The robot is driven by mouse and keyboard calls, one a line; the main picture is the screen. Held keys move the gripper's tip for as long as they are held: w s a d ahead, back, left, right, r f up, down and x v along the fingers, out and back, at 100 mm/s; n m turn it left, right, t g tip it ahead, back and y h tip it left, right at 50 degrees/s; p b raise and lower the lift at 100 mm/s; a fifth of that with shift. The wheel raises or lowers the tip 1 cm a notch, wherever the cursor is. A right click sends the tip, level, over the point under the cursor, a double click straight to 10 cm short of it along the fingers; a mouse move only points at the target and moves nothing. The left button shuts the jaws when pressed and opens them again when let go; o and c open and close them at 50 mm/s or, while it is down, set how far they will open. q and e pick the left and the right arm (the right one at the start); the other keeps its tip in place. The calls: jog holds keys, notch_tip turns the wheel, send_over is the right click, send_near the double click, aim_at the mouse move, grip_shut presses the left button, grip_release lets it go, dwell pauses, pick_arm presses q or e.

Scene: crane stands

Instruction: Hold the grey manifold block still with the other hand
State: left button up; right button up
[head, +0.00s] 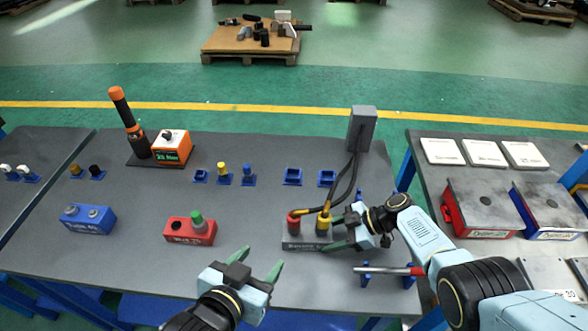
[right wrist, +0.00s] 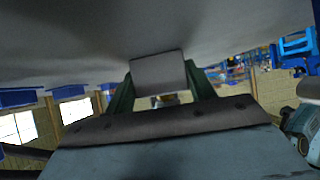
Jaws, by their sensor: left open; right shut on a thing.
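The grey manifold block (head: 300,244) sits near the front of the dark table, right of centre. A red plug (head: 294,223) and a yellow plug (head: 323,224) stand upright on it, with hoses rising to a grey box (head: 361,128). My right gripper (head: 329,234) reaches in from the right and is shut on the block's right end. In the right wrist view a plain grey block face (right wrist: 158,74) sits between the green fingers.
A red block with a green plug (head: 190,230) and a blue block (head: 88,218) stand to the left. Blue holders (head: 292,177) line the table behind. A red-tipped rod (head: 390,271) lies on a blue rest by my right arm. The table between the red and grey blocks is clear.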

jog(key=o, duration=1.3)
jog(key=shift+c, duration=0.2)
jog(key=shift+d, duration=0.15)
